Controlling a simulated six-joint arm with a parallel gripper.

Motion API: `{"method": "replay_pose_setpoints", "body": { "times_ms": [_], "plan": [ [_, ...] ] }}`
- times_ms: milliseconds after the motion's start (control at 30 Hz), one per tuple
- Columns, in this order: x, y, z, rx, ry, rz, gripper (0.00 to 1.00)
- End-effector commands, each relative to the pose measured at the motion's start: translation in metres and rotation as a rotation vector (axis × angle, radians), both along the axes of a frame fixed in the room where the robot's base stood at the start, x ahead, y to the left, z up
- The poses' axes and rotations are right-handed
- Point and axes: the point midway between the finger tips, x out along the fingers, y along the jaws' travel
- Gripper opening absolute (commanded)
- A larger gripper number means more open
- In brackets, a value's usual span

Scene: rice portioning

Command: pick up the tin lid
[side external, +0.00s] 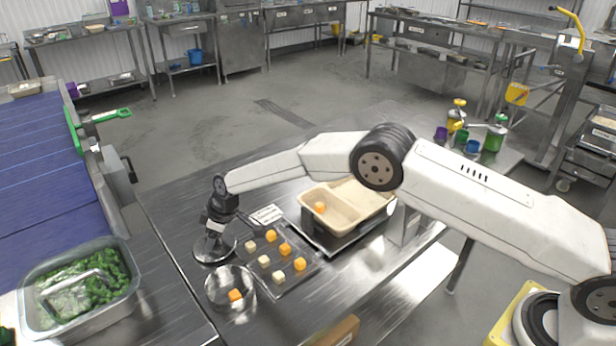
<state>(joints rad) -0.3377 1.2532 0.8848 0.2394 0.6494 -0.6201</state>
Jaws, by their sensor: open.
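A round, shiny metal disc, which looks like the tin lid (207,254), lies on the steel table near its left edge. My gripper (215,236) points down right over it, its jaws open. The gripper hides the middle of the disc, and I cannot tell whether the fingertips touch it. A round, shiny open tin (246,298) stands just in front of the disc with an orange cube (235,295) in it.
A flat tray (294,289) with several orange and pale cubes lies right of the disc. Behind it are a white card (267,215) and a beige divided container (347,226). A pan of greens (130,294) stands front left. Bottles (494,138) stand at the far right.

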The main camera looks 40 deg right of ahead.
Motion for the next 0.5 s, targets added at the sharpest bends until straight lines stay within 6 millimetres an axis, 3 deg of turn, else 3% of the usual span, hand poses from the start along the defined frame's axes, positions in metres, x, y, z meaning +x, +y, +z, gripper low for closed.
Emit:
{"method": "replay_pose_setpoints", "body": {
  "times_ms": [333, 500],
  "plan": [
    [-0.0001, -0.0001, 0.0003, 0.000, 0.000, 0.000, 0.56],
    [-0.0001, -0.0001, 0.0004, 0.000, 0.000, 0.000, 0.02]
  ]
}}
